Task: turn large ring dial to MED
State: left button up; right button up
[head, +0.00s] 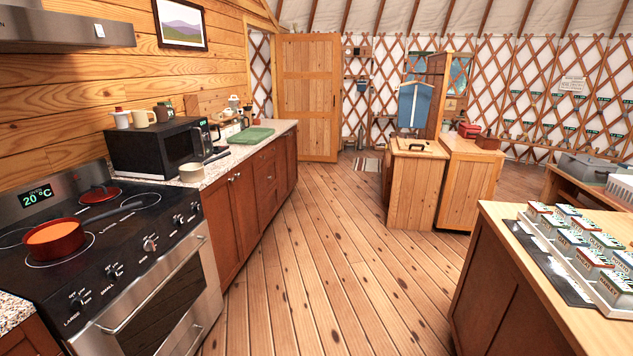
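The stove (150,255) stands at the lower left with a row of knobs along its sloped front panel. The dial labelled LARGE (77,302) is the nearest knob, at the panel's left end. Its markings are too small to read, so I cannot tell its setting. The SMALL dial (113,270) sits to its right, with more knobs farther along. A red pan (55,240) with orange contents is on a front burner ring. The stove display (36,197) reads 20 °C. Neither of my grippers is in view.
A red lid (100,194) lies on the rear of the cooktop. The pan's dark handle (118,213) reaches over the cooktop toward the right. A microwave (160,146) stands on the counter beyond. The wooden floor (300,270) before the stove is clear. A counter with boxes (570,240) stands right.

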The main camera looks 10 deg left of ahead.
aim_at(78, 303)
jog(key=i, duration=1.05)
jog(key=i+z, duration=0.1)
jog(key=i, duration=1)
jog(key=i+j, duration=0.15)
jog(key=i, duration=0.9)
jog(key=i+u, duration=0.2)
jog(key=u, duration=0.15)
jog(key=i+l+u, duration=0.15)
jog(key=u, duration=0.2)
jog(key=i+l+u, duration=0.15)
jog(key=u, duration=2.75)
jog(key=l, duration=0.1)
